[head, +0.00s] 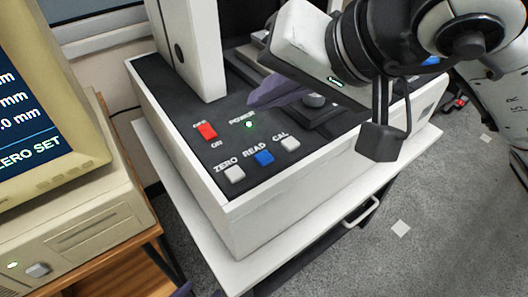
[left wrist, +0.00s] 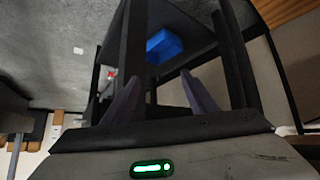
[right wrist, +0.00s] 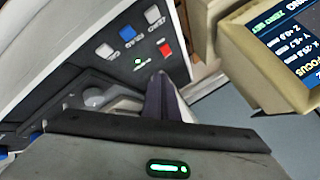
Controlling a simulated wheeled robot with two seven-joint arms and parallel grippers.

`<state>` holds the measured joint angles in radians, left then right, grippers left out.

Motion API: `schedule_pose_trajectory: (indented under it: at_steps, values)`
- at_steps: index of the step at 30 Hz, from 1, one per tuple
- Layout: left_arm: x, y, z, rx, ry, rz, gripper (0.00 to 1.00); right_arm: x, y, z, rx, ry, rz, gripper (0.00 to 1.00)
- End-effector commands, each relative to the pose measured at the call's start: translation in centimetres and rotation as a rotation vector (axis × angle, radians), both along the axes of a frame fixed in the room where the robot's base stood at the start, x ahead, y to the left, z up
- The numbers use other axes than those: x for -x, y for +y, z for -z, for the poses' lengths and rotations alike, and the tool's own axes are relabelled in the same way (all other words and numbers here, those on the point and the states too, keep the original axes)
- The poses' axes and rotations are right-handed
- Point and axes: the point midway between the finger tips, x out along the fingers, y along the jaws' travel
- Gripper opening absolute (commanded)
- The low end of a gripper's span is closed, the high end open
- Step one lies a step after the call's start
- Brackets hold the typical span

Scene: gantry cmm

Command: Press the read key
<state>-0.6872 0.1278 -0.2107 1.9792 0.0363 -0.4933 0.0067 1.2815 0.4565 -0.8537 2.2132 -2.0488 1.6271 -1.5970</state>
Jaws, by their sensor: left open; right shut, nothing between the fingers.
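The blue READ key (head: 264,157) sits on the dark control panel (head: 190,150) between the white ZERO key (head: 235,174) and the white CAL key (head: 290,143). The READ key also shows in the right wrist view (right wrist: 127,33). My right gripper (head: 254,101) is shut and empty, above the panel and behind the key row, apart from the READ key. Its fingers (right wrist: 160,80) point toward the panel in the right wrist view. My left gripper (left wrist: 161,85) is open and empty; only purple tips show at the head view's bottom edge.
A red OFF/ON switch (head: 207,131) and a lit green POWER lamp (head: 249,125) are on the same panel. A white column (head: 190,45) rises behind them. A beige monitor (head: 35,100) stands at the left. A blue box (left wrist: 163,45) shows in the left wrist view.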

Motion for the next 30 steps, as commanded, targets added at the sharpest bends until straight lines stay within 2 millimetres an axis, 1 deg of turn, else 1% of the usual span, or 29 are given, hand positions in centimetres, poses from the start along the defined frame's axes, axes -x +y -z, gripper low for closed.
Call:
schedule_pose_trajectory:
  at_steps: [3, 12, 17, 23, 30]
  values:
    - [0.0, 0.0, 0.0, 0.000, -0.001, 0.000, 0.53, -0.5, -0.7, -0.1, 0.031, -0.022, 0.015, 0.00]
    - [-0.1, 0.0, 0.0, 0.000, -0.002, 0.000, 0.53, -0.4, -0.6, -0.1, 0.029, -0.019, 0.013, 0.00]
    - [-0.1, 0.0, 0.3, 0.000, -0.002, 0.001, 0.53, -0.4, -0.6, 0.5, 0.027, -0.018, 0.013, 0.00]
    - [-0.1, -0.1, 1.3, -0.003, 0.001, 0.004, 0.53, -0.4, -0.6, 2.4, 0.027, -0.016, 0.011, 0.00]
    - [-0.6, -0.5, 2.0, 0.006, -0.017, 0.006, 0.53, -0.4, -0.6, 5.9, 0.026, -0.015, 0.013, 0.00]
